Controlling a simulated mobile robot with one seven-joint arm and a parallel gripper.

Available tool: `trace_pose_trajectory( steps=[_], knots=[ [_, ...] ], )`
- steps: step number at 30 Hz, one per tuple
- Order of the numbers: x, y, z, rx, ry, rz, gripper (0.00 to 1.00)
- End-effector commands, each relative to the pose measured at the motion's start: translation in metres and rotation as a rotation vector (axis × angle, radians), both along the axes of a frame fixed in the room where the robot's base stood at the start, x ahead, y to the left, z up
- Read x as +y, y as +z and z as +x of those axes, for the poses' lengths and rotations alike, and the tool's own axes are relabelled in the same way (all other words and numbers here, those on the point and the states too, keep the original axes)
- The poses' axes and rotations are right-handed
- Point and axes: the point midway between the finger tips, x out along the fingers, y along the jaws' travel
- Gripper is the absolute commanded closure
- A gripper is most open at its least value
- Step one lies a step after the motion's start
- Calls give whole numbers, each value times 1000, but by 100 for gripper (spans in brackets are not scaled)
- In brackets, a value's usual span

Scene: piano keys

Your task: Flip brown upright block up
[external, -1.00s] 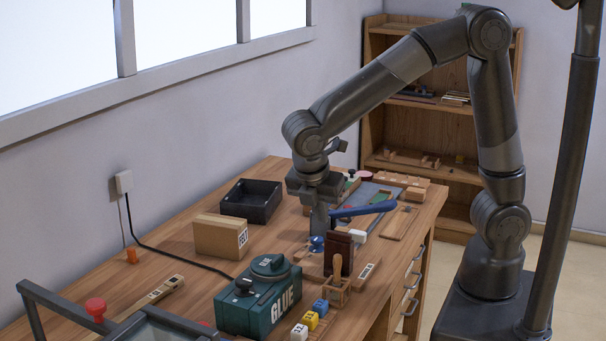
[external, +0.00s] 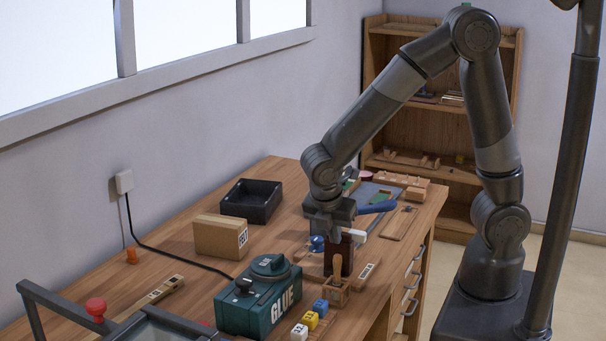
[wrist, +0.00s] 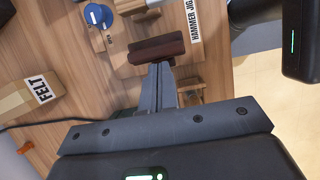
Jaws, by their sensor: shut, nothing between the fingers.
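The dark brown upright block (external: 347,254) stands on a light wooden jig board, partly hidden by my gripper in the external view. In the wrist view the brown block (wrist: 157,47) lies across the picture just beyond my fingertips, on the board labelled "HAMMER JIG" (wrist: 187,18). My gripper (wrist: 160,68) is shut with nothing between its fingers. Its tips are close to the block's near side; I cannot tell if they touch. In the external view my gripper (external: 328,232) points down beside the block, its fingers largely hidden.
A green GLUE box (external: 258,300), a cardboard box (external: 220,237) and a black tray (external: 250,201) stand to the left. A small wooden holder (external: 336,292) and coloured cubes (external: 320,308) are near the front edge.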

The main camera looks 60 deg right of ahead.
Motion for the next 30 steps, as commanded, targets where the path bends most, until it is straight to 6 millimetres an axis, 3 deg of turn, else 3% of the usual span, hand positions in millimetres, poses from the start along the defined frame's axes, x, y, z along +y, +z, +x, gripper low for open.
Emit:
trace_pose_trajectory(
  steps=[8,18,30],
  knots=[
    [-2,0,0,0,-1,0,100],
    [-41,0,0,0,-1,0,100],
    [-38,0,0,2,-1,-3,100]
  ],
)
